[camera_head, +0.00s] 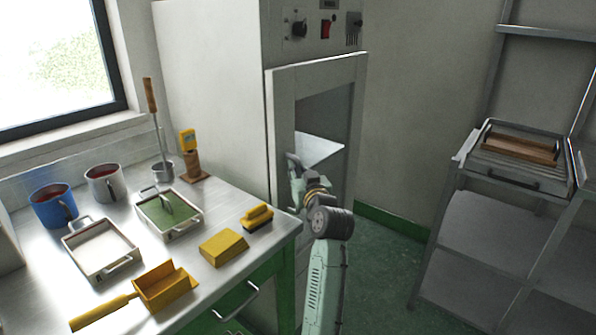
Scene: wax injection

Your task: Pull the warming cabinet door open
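The warming cabinet (208,95) stands behind the bench, with its controls at the top of the front. Its door (282,110) is a pale frame around a dark window, and a light shelf-like surface shows through it. The door's left edge sits a little proud of the cabinet side; I cannot tell whether it is slightly ajar or shut. My gripper (294,172) is at the lower left part of the door, in front of the frame and window. The door handle is not clearly visible and may be hidden by my gripper. Whether the fingers are closed or touching is unclear.
The steel bench (215,275) at left holds mugs, trays, a yellow scoop (160,288), a yellow block (223,247) and a brush (257,218). Its corner is close to my arm. A metal rack (470,195) stands at right. Green floor (385,258) lies between.

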